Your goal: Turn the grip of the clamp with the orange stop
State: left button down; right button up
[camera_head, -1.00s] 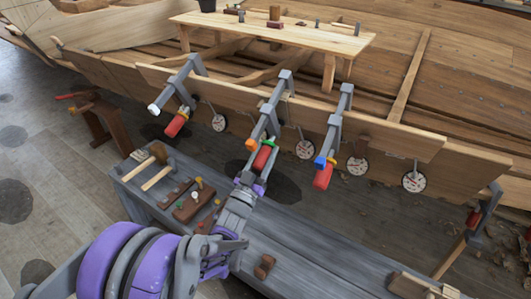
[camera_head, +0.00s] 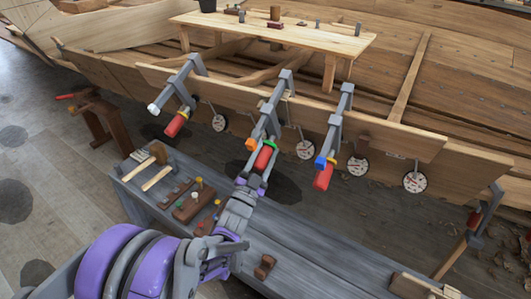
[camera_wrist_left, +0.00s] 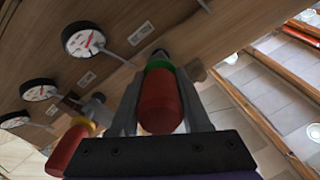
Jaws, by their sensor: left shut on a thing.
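The clamp with the orange stop (camera_head: 250,144) is the middle of three grey clamps on the hull plank. Its red grip (camera_head: 265,156) has a green ring and points down toward the bench. My left gripper (camera_head: 257,174) is shut on this grip from its lower end. In the left wrist view the red grip (camera_wrist_left: 160,102) lies between the two grey fingers, with the green ring (camera_wrist_left: 158,64) beyond them. The fingers hide parts of the grip's sides. My right gripper is not in view.
A clamp with a white stop (camera_head: 153,109) is to the left and one with a blue stop (camera_head: 320,162) is close on the right. Round dials (camera_head: 306,150) hang along the plank. The grey bench (camera_head: 300,235) carries blocks and small tools below my arm.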

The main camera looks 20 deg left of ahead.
aim_at(257, 170)
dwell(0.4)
pick_arm(q)
jog(key=shift+c, duration=1.9)
grip_release()
jog(key=shift+s, duration=0.1)
jog(key=b+v, duration=0.1)
jog(key=v, duration=0.9)
jog(key=shift+s+f, duration=0.2)
jog(key=shift+s, duration=0.1)
